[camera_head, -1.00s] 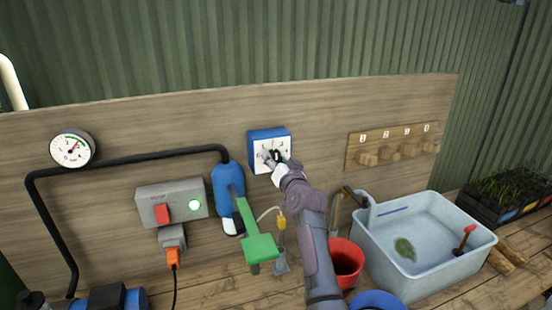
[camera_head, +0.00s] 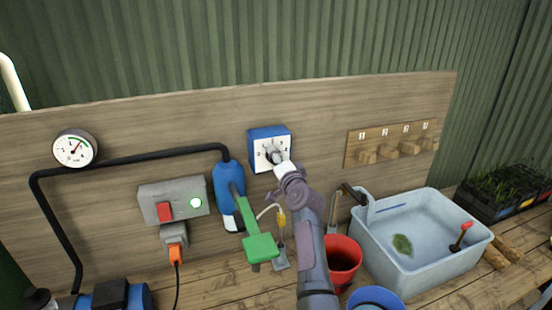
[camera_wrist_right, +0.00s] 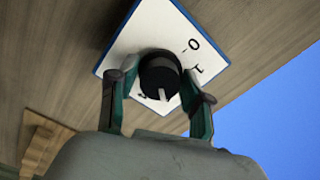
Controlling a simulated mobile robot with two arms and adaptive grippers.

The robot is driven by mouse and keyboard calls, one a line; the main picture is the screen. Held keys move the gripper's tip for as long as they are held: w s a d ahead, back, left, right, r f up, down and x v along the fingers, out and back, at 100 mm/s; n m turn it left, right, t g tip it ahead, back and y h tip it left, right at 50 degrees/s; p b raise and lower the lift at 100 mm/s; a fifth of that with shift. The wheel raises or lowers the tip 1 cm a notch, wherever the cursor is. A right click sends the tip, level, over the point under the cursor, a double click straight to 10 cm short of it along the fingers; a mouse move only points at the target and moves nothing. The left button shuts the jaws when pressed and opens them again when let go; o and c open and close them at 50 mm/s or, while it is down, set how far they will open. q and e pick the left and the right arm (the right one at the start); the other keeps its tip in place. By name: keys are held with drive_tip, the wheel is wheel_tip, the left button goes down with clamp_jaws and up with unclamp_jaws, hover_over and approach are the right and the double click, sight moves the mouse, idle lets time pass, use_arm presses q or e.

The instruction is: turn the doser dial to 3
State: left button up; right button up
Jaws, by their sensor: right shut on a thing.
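The doser is a blue box (camera_head: 254,134) with a white numbered face, mounted on the wooden wall board. My right gripper (camera_head: 275,157) is at its face and largely covers the dial there. In the right wrist view the dial (camera_wrist_right: 160,78) is a round black knob with a white pointer mark, on the white face (camera_wrist_right: 152,32). The right gripper's two fingers (camera_wrist_right: 161,70) stand on either side of the knob, shut on it. Some face markings show, but I cannot tell which number the pointer meets. My left gripper is not in view.
Left of the doser are a blue cylinder (camera_head: 228,182) with a green lever (camera_head: 260,247) and a grey switch box (camera_head: 184,190). Below right are a red bucket (camera_head: 343,256) and a grey water basin (camera_head: 430,262). Wooden pegs (camera_head: 388,150) stick out at the right.

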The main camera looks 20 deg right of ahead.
idle(0.5)
drive_tip(key=o, duration=1)
drive_tip(key=shift+c, duration=0.2)
